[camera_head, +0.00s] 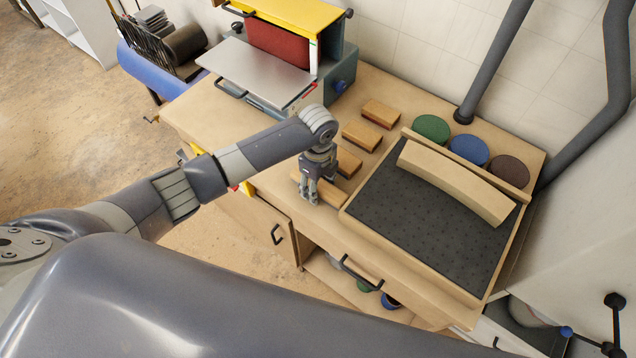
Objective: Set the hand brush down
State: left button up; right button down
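My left gripper (310,198) points down at the front edge of the wooden workbench (270,190). Its fingers are at a long, light wooden piece (332,194), which shows on both sides of them and looks like the hand brush. Bristles cannot be made out. The piece lies low, at or just above the bench top; whether it touches is hidden. The fingers overlap it, and I cannot tell whether they grip it or stand loosely around it. My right gripper is not in view.
Several wooden blocks, one of them here (380,113), lie in a row behind the gripper. To the right, a curved wooden piece (455,182) rests on a dark perforated bed (420,222). Green (431,128), blue (469,149) and brown discs (509,170) and a yellow-topped machine (295,14) stand behind.

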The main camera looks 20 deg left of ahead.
pick_arm(q)
notch_tip(320, 180, up, 12)
jog(key=shift+r+b, duration=0.2)
jog(key=shift+b, duration=0.25)
dwell(0.4)
